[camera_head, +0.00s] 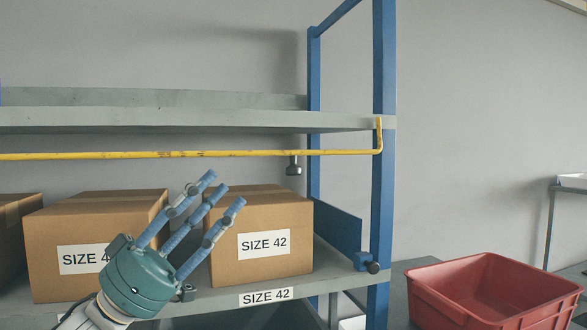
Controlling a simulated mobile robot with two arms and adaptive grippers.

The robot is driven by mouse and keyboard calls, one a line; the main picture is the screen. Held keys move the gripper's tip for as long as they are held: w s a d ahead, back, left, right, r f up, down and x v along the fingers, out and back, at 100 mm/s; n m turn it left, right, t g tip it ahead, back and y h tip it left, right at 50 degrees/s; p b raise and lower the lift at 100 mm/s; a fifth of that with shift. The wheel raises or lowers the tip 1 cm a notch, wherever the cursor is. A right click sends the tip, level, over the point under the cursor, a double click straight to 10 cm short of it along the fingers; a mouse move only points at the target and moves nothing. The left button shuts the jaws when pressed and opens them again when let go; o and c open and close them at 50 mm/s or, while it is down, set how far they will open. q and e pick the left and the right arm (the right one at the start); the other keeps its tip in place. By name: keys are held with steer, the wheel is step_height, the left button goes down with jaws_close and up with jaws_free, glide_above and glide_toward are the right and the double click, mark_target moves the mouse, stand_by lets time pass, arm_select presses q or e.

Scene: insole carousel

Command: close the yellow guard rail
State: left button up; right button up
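The yellow guard rail (230,154) runs level across the rack, just below the upper shelf and above the boxes. Its right end bends upward at the blue right post (384,210). A dark knob (293,168) hangs from the rail near its right end. A blue latch block (362,260) with a black knob sits low on the right post, at lower-shelf height. My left gripper (222,190) is open and empty, its blue fingers spread and pointing up and right. It appears in front of the boxes, with its fingertips below the rail in the picture. My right gripper is not seen.
Cardboard boxes (285,212) labelled SIZE 42 stand on the lower shelf (220,300). The grey upper shelf (200,118) lies above the rail. A red bin (480,305) stands at the lower right. A small table (553,188) is at the far right edge.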

mark_target(294, 174)
arm_select(q)
steer(key=w+d+r+p, duration=0.1)
steer(key=w+d, duration=0.1)
steer(key=d, duration=0.1)
steer(key=w+d+r+p, duration=0.1)
steer(key=d+p, duration=0.1)
steer(key=d, duration=0.2)
steer(key=w+d+p, duration=0.2)
steer(key=d, duration=0.2)
steer(key=shift+w+d+r, duration=0.15)
steer(key=shift+w+r, duration=0.2)
steer(key=shift+r, duration=0.05)
steer(key=shift+w+d+r+p, duration=0.1)
steer(key=shift+d+r+p, duration=0.2)
steer(key=shift+d, duration=0.05)
jaws_close()
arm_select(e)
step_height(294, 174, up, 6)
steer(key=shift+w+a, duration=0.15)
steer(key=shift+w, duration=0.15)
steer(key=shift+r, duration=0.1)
